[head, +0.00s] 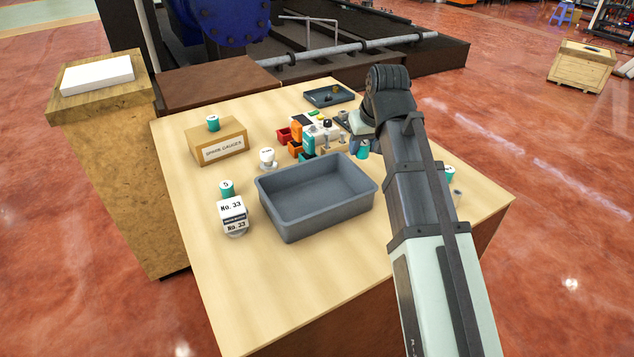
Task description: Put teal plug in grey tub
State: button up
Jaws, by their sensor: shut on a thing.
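The grey tub (317,220) stands empty on the table, its inside floor in view. Several teal plugs show in the head view. One (213,123) is on top of the cardboard box. One marked 5 (226,188) is left of the tub. One (362,149) is just behind the tub, beside my wrist. One (449,175) is right of my arm, partly hidden. My gripper (346,126) is behind the tub near the small coloured parts. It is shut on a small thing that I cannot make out.
A cardboard box (222,150) and a white No. 33 block (233,215) stand left of the tub. Red and orange bins (296,140) crowd behind it, with a dark tray (330,96) at the back. The table's front (265,300) is clear.

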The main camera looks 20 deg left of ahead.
jog(key=n, duration=0.2)
send_over(325, 195)
jog(key=s+a, duration=0.1)
jog(key=s, duration=0.1)
jog(key=shift+w+d+f+m, duration=0.1)
jog(key=shift+d+f+m, duration=0.3)
jog(key=shift+f, duration=1.25)
jog(key=shift+w+d+f+m, duration=0.15)
jog(key=shift+f+m, duration=0.6)
jog(key=shift+f, duration=0.85)
jog(key=shift+w+d+f+m, duration=0.1)
jog(key=shift+d+f+m, duration=0.3)
jog(key=shift+f, duration=1.25)
jog(key=shift+a+f+h, duration=0.15)
jog(key=shift+h, duration=0.15)
jog(key=o, duration=1.1)
jog(key=shift+v, duration=6.15)
